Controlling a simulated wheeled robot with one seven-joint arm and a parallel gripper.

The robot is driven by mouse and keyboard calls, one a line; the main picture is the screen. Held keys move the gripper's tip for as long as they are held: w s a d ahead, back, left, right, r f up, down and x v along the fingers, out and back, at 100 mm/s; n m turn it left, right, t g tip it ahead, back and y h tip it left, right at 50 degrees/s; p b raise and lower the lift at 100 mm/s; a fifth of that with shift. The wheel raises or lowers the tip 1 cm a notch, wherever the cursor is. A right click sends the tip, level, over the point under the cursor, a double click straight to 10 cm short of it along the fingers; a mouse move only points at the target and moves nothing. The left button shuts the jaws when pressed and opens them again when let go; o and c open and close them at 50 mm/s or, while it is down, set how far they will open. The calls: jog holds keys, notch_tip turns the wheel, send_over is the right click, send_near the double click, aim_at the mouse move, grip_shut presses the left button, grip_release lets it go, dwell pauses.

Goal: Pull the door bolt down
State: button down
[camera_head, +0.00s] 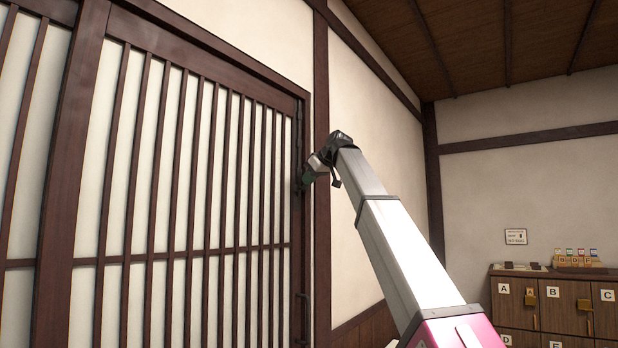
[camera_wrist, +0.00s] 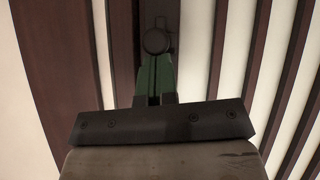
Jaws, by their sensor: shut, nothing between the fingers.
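The slatted door (camera_head: 190,180) of dark wood and pale panels fills the left of the head view. A thin dark bolt rod (camera_head: 299,118) runs upright along its right stile. In the wrist view a dark round knob, part of the door bolt (camera_wrist: 155,40), shows on a dark upright strip just past my fingertips. My gripper (camera_head: 305,184) is up against the right stile at the bolt's height. In the wrist view its green fingers (camera_wrist: 155,66) are together and point at the knob. Whether they touch it I cannot tell.
A dark handle (camera_head: 304,297) sits lower on the same stile. A dark post (camera_head: 321,90) and pale wall stand right of the door. Wooden lockers (camera_head: 555,300) with lettered doors stand at the far right, with a small sign (camera_head: 515,237) above.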

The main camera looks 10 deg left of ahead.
jog(key=shift+f, duration=0.1)
jog(key=shift+f, duration=1.5)
notch_tip(320, 180, up, 4)
send_over(306, 190)
jog(key=s+d, duration=0.1)
jog(key=v, duration=1)
jog(key=shift+s+d, duration=0.25)
jog(key=shift+s, duration=0.05)
